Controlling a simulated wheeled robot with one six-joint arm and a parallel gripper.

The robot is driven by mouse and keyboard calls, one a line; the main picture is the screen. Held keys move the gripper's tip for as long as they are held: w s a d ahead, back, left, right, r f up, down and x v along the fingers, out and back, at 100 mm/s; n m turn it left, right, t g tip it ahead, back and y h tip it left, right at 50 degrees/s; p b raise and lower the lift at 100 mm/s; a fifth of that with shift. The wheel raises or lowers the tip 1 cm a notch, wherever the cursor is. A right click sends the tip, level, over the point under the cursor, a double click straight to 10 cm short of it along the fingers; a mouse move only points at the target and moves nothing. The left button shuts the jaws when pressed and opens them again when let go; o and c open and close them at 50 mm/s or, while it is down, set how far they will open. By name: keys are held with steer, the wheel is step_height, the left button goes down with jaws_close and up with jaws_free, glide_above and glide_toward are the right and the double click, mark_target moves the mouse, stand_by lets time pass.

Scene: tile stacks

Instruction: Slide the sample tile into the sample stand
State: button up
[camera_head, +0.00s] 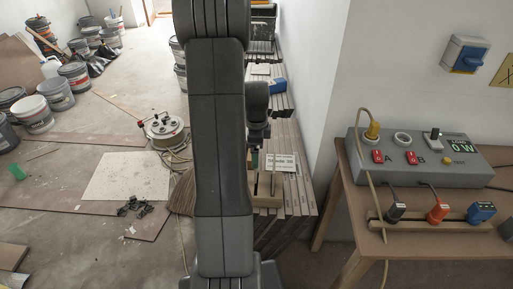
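My arm fills the middle of the view and hides much of the tile stacks (300,200) behind it. My gripper (256,158) shows only in part, pointing down just right of the arm. Its fingers are too small and too covered to tell whether they are open or shut. A small wooden block (267,201), perhaps the sample stand, sits on the stack below the gripper, with its left part hidden by the arm. A thin upright piece stands at this block; I cannot tell whether it is the sample tile. A white label card (282,163) is beside it on the right.
A wooden table (430,262) at the right carries a grey socket box (420,160) and several coloured plugs on a strip. A white wall (330,90) stands close right of the stacks. Buckets (33,113) and a cable reel (164,130) are on the floor at left.

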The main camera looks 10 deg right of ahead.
steer(key=shift+f+b, duration=1.6)
steer(key=shift+f, duration=0.75)
steer(key=shift+f+b, duration=2.05)
steer(key=shift+f, duration=0.9)
steer(key=o, duration=0.9)
steer(key=shift+r, duration=0.2)
steer(key=shift+r+p, duration=2.25)
steer(key=shift+r, duration=0.6)
step_height(320, 180, up, 14)
steer(key=shift+f+p, duration=0.1)
steer(key=shift+p, duration=0.5)
